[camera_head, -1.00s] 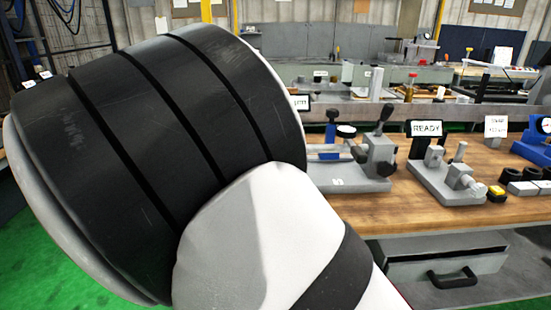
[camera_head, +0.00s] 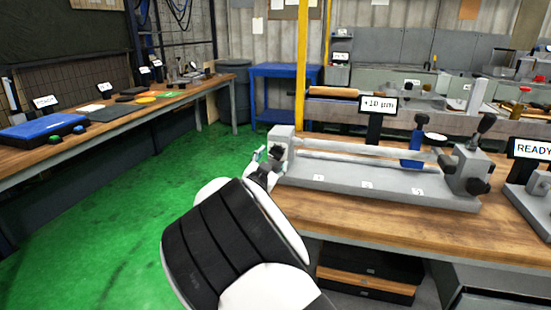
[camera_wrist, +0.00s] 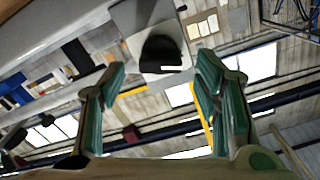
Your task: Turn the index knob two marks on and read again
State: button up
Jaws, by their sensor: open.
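A dark index knob (camera_wrist: 160,52) with a pale mark is ahead of my open fingers (camera_wrist: 160,75) in the wrist view, on a light grey block (camera_wrist: 138,18). No finger visibly touches it. In the head view, my gripper (camera_head: 264,160) is at the left end of the grey bench fixture (camera_head: 330,186), beside its left end block (camera_head: 283,138). The knob is hidden there. The fixture holds a long pale shaft between its end blocks, and its base has numbered labels. A display (camera_head: 378,105) behind it reads +10 µm.
A READY sign (camera_head: 531,149) stands over another fixture at the right edge. The wooden bench (camera_head: 350,212) has an open shelf beneath. The green floor (camera_head: 140,200) is clear at left.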

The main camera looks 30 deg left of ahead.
aim_at(274, 157)
jog(key=shift+x, duration=1.85)
jog(key=shift+c, duration=0.2)
jog(key=c, duration=1.1)
